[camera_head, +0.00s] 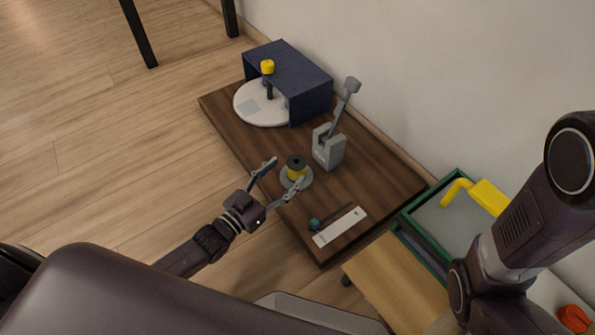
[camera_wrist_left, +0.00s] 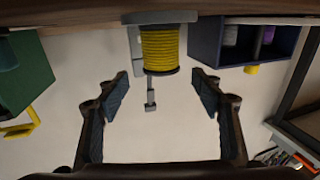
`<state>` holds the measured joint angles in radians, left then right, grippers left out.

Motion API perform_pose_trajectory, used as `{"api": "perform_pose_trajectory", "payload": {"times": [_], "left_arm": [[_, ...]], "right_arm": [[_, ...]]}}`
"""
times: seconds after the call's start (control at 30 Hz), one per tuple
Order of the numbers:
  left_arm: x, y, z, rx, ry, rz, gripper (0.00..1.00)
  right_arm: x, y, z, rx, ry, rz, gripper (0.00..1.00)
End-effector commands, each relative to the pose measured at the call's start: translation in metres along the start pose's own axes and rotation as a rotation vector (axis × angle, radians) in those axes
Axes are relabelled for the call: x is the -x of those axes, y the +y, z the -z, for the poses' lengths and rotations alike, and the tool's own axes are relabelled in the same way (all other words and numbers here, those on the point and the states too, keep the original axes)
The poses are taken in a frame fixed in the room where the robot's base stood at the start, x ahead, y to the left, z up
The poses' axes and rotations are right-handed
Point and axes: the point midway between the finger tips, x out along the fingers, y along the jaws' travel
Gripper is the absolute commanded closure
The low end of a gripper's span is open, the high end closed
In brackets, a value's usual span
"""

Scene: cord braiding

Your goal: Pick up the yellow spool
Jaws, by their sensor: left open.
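The yellow spool (camera_head: 295,174) has a dark top flange and stands upright on a round grey base on the dark wooden board. My left gripper (camera_head: 286,172) is open, with its fingers reaching toward the spool, one on each side. In the left wrist view the wound yellow cord of the spool (camera_wrist_left: 160,50) appears centred between the two spread fingers, just beyond their tips (camera_wrist_left: 162,84). I cannot tell whether a finger touches it. My right arm shows at the right of the head view, but its gripper is out of view.
A grey block with a tilted lever (camera_head: 329,148) stands close behind the spool. A navy box (camera_head: 300,75) and a pale disc (camera_head: 250,115) lie farther back. A white strip (camera_head: 340,227) lies nearer. A green-rimmed tray (camera_head: 405,214) is at the right.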

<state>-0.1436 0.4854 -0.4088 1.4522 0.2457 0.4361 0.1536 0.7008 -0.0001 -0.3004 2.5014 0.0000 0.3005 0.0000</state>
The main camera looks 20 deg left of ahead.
Motion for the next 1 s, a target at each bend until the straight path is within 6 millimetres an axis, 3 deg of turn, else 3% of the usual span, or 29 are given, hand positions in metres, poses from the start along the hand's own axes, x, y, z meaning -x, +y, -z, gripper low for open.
{"api": "perform_pose_trajectory", "payload": {"times": [0.4, 0.8, 1.0], "left_arm": [[-0.04, -0.002, -0.007, 0.001, 0.002, 0.0, 0.39], [-0.051, -0.002, -0.003, 0.001, -0.001, 0.0, 0.39], [-0.05, -0.002, -0.003, 0.001, -0.001, 0.0, 0.59]], "right_arm": [[0.04, -0.008, 0.013, 0.0, -0.002, 0.0, 0.6], [0.043, -0.009, 0.015, 0.0, -0.001, 0.0, 0.6], [0.043, -0.009, 0.015, 0.0, -0.001, 0.0, 0.6]]}}
